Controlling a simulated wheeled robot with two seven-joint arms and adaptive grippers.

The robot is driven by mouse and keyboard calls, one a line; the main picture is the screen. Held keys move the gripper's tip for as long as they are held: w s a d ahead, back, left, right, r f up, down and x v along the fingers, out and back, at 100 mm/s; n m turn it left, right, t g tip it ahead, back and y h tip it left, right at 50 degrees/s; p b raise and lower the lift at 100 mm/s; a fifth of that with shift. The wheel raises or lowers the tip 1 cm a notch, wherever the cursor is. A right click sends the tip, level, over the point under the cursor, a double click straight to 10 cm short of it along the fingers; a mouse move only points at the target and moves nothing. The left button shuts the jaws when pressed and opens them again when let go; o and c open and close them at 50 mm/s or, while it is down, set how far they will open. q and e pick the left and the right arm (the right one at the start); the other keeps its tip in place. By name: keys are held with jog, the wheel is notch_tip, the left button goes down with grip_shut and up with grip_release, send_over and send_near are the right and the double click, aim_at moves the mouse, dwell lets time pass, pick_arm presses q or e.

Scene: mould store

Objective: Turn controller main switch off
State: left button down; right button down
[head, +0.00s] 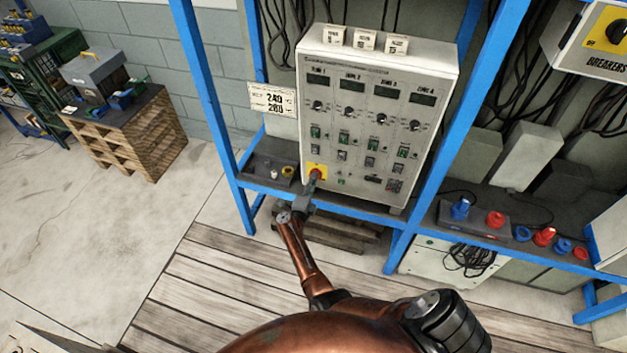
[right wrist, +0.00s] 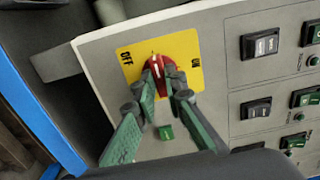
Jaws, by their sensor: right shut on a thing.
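The controller (head: 376,120) is a light grey cabinet standing on a blue-framed rack in the head view. Its main switch (head: 317,170) is a red knob on a yellow plate at the cabinet's lower left. In the right wrist view the red knob (right wrist: 170,72) sits between the OFF mark on the left and the ON mark on the right. A small pale mark shows at the knob's upper end, between the two words. My right gripper (head: 312,184) is shut on the knob; its green-padded fingers (right wrist: 165,86) straddle it and hide part of it. My left gripper is not in view.
Blue rack posts (head: 207,90) flank the controller. Rows of small switches (right wrist: 257,107) lie right of the knob. A dark strip with small knobs (head: 268,172) is at the left. A breaker box (head: 585,40) hangs upper right. A pallet stack (head: 130,135) stands far left.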

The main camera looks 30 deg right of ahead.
jog(key=shift+f, duration=0.1)
jog(key=c, duration=2)
grip_release()
